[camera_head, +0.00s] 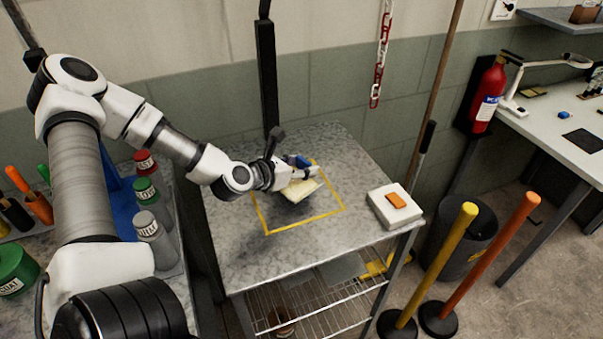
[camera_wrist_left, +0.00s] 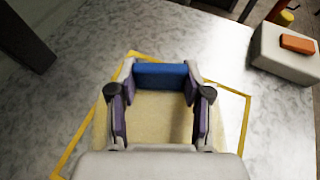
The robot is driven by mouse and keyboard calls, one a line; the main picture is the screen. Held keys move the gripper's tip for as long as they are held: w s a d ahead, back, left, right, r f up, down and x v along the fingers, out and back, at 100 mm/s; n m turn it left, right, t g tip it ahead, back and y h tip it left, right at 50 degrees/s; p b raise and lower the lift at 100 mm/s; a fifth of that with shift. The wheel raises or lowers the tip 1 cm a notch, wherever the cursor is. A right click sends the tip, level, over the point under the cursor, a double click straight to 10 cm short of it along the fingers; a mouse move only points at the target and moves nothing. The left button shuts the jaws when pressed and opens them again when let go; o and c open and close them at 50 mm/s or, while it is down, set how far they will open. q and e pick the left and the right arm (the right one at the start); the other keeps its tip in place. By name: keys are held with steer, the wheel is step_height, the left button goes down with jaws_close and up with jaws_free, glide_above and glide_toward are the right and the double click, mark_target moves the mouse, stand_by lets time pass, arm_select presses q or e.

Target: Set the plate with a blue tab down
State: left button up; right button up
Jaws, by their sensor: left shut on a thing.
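The plate (camera_head: 301,191) is pale cream and flat, with a blue tab (camera_head: 299,161). My left gripper (camera_head: 304,171) is shut on the blue tab. In the left wrist view the blue tab (camera_wrist_left: 161,76) sits between the two fingertips, with the plate (camera_wrist_left: 152,112) below and behind it. The plate is over the square yellow outline (camera_head: 264,219) on the grey speckled table (camera_head: 232,250). A dark shadow lies under the plate; whether any edge touches the table I cannot tell. My right gripper is not in view.
A white block (camera_head: 381,211) with an orange piece (camera_head: 397,200) on top stands at the table's right. A dark upright post (camera_head: 267,75) rises behind the table. Labelled tins (camera_head: 150,228) stand at left. Yellow and orange posts (camera_head: 437,262) stand right of the table.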

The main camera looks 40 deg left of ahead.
arm_select(q)
step_height(320, 180, down, 3)
steer(key=shift+a+f+b, duration=0.15)
steer(key=shift+b, duration=0.45)
steer(key=shift+w+f, duration=0.15)
steer(key=shift+w, duration=0.05)
steer(key=shift+s+f, duration=0.15)
steer(key=o, duration=1.2)
steer(key=shift+o, duration=0.2)
